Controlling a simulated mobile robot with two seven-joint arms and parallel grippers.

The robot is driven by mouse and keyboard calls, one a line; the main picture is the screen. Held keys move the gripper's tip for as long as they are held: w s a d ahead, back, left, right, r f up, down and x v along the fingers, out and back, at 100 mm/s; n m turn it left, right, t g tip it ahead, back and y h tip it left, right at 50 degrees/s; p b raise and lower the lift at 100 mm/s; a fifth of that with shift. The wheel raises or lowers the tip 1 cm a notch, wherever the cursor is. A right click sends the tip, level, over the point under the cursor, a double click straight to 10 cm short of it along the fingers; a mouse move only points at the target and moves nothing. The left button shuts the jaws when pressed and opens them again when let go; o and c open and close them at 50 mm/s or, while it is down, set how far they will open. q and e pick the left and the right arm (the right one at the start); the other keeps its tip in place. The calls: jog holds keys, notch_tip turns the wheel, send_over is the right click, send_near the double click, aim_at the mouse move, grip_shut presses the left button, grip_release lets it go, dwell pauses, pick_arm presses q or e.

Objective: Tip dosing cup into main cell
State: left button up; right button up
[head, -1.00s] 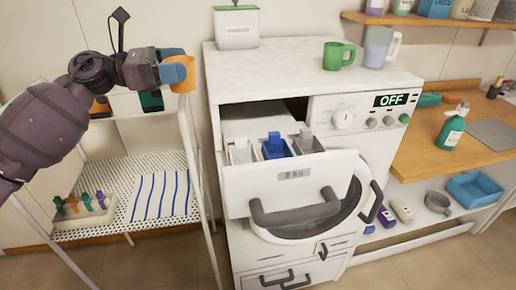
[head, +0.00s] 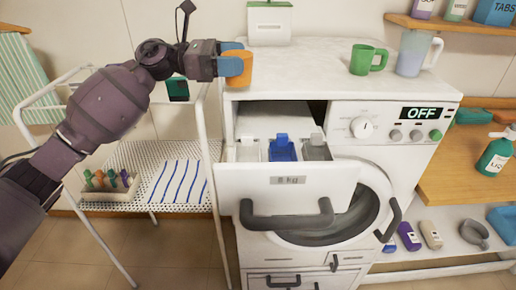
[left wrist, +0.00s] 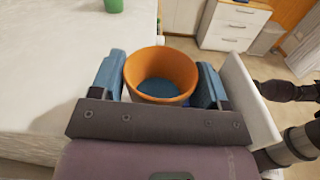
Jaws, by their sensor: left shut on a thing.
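My left gripper (head: 237,61) is shut on the orange dosing cup (head: 239,74), with blue fingers on both sides of it. The cup looks upright, above and to the left of the open drawer, in front of the machine top's left corner. In the left wrist view the cup (left wrist: 161,61) is open toward the camera and blue shows inside. The pulled-out drawer (head: 290,190) has a pale left cell (head: 248,151), a blue middle cell (head: 282,150) and a grey right cell (head: 316,149). Which is the main cell I cannot tell. My right gripper is not in view.
A green mug (head: 367,60) and a clear jug (head: 413,54) stand on the machine top (head: 320,70); a white box (head: 269,22) is at its back left. A white perforated cart (head: 140,170) stands left. The space above the drawer is clear.

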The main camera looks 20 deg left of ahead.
pick_arm(q)
jog(key=shift+d, duration=0.15)
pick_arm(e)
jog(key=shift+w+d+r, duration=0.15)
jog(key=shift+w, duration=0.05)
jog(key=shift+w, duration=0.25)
pick_arm(q)
jog(key=shift+s+f, duration=0.1)
